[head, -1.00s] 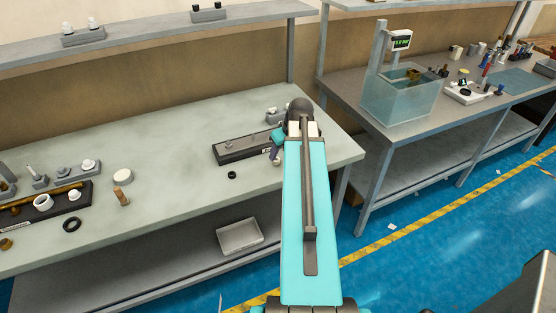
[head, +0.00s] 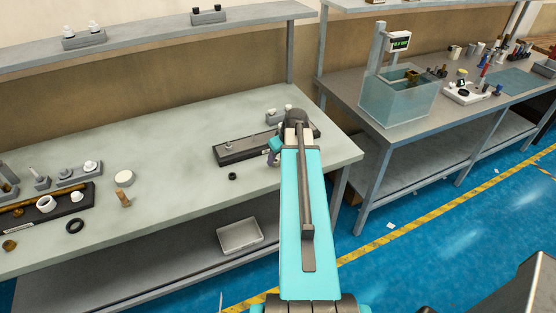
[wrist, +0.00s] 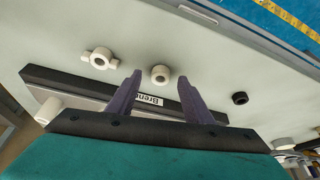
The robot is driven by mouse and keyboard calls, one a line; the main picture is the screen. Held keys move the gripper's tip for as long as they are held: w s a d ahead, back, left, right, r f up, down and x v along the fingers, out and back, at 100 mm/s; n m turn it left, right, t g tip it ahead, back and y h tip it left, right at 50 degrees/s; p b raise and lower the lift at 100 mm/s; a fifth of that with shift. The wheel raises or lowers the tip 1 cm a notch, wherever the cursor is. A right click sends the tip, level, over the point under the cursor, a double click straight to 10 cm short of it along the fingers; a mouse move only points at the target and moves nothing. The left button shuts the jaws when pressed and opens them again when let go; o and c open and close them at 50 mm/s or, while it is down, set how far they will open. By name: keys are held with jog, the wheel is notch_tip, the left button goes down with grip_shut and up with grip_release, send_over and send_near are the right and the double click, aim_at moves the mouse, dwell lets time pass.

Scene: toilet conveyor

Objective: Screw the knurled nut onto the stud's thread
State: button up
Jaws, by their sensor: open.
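In the wrist view a round cream nut (wrist: 160,75) with a dark hole lies on the bench, between and just beyond my open fingertips; it looks like the knurled nut, but its knurling is too small to make out. My gripper (wrist: 159,78) is empty and points at it. A dark base plate (wrist: 70,82) with a white label lies across and behind my fingers. In the head view the base plate (head: 232,155) is left of my wrist, with a small upright piece on it. I cannot tell if that is the stud; no thread shows clearly.
A cream winged nut (wrist: 99,58) lies left of the round nut, and a black ring (wrist: 239,98) lies to the right. A cream cylinder (wrist: 48,110) is near the plate's left end.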

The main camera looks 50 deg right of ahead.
jog(key=shift+x, duration=0.8)
jog(key=c, duration=1.1)
